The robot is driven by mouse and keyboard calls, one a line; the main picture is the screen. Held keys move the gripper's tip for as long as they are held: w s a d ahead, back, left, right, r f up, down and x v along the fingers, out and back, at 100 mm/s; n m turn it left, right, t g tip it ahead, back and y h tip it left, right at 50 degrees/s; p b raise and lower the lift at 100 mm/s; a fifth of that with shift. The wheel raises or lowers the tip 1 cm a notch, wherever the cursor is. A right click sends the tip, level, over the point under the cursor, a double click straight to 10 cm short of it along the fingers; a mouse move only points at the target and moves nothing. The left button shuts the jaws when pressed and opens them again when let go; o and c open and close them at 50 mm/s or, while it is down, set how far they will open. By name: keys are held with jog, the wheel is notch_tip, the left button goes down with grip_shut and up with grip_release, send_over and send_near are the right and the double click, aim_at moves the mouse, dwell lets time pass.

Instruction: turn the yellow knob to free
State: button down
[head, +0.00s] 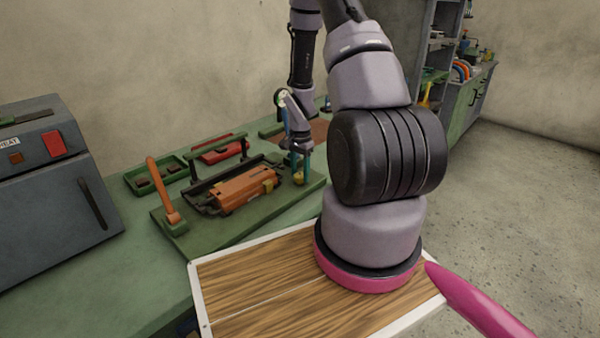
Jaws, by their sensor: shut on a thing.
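The yellow knob (298,177) is small and sits at the right end of the green base board (190,242) on the workbench. My gripper (300,168) points down over it, with its fingers closed around it. The fingers hide much of the knob, and I cannot read its turned position or any marking. An orange roller unit (243,190) with a small yellow piece (268,185) lies on the board to the left of my gripper.
An orange-handled lever (162,188) stands at the board's left. Behind are a green tray (155,178) and a red item (218,149). A grey machine (50,190) with a red switch stands at the far left. Shelves and cabinets (465,100) are at the back right.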

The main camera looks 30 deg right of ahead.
jog(key=shift+n, duration=0.4)
jog(key=n, duration=0.3)
jog(key=shift+n, duration=0.4)
jog(key=n, duration=0.4)
jog(key=shift+n, duration=0.3)
jog(key=n, duration=0.4)
jog(key=shift+n, duration=2)
jog(key=shift+c, duration=1.4)
grip_release()
